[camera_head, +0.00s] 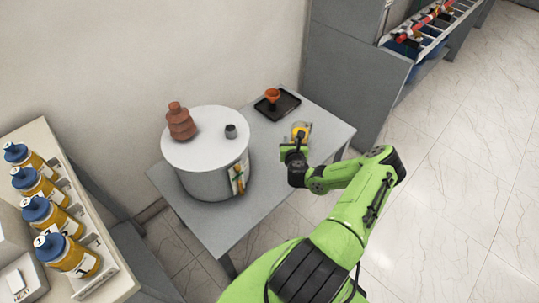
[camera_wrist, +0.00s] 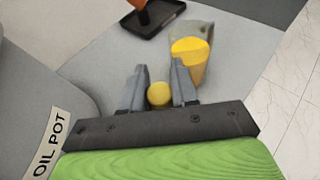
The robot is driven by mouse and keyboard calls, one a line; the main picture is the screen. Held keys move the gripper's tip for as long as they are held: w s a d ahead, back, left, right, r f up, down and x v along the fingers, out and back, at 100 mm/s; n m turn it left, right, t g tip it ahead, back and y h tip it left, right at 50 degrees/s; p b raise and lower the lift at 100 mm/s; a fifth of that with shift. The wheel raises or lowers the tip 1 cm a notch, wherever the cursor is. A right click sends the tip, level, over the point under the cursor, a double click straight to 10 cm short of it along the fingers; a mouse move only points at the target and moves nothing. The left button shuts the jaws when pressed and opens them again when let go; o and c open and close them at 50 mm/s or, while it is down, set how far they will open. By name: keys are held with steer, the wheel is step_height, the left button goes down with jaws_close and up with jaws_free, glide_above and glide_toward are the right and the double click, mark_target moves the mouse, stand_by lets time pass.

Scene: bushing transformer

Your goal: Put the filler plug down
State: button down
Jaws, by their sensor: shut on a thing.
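My gripper (camera_wrist: 160,80) is shut on a small round yellow piece, which I take to be the filler plug (camera_wrist: 158,94). The piece sits between the two grey fingers in the wrist view. In the head view my gripper (camera_head: 295,148) is over the right part of the grey table (camera_head: 215,214), and the plug cannot be made out. Whether the plug touches the tabletop is unclear. The grey drum (camera_head: 205,178) stands to the left, with a short dark filler neck (camera_head: 230,131) on its pale lid.
A clear cup with yellow contents (camera_wrist: 190,52) stands just beyond my fingers. A black tray (camera_head: 287,110) with an orange funnel (camera_head: 272,95) lies at the back. A brown ribbed bushing (camera_head: 180,122) stands on the drum. An OIL POT label (camera_wrist: 47,145) shows at lower left.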

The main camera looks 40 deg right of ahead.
steer(key=f+b, duration=0.1)
steer(key=f, duration=0.2)
steer(key=f+b, duration=0.2)
steer(key=f, duration=0.2)
steer(key=f+b, duration=0.2)
steer(key=f, duration=0.1)
steer(key=shift+s+d+f, duration=0.1)
steer(key=shift+s+f, duration=0.2)
steer(key=shift+f, duration=0.1)
steer(key=shift+r, duration=0.15)
steer(key=c, duration=0.9)
jaws_free()
steer(key=shift+o, duration=0.2)
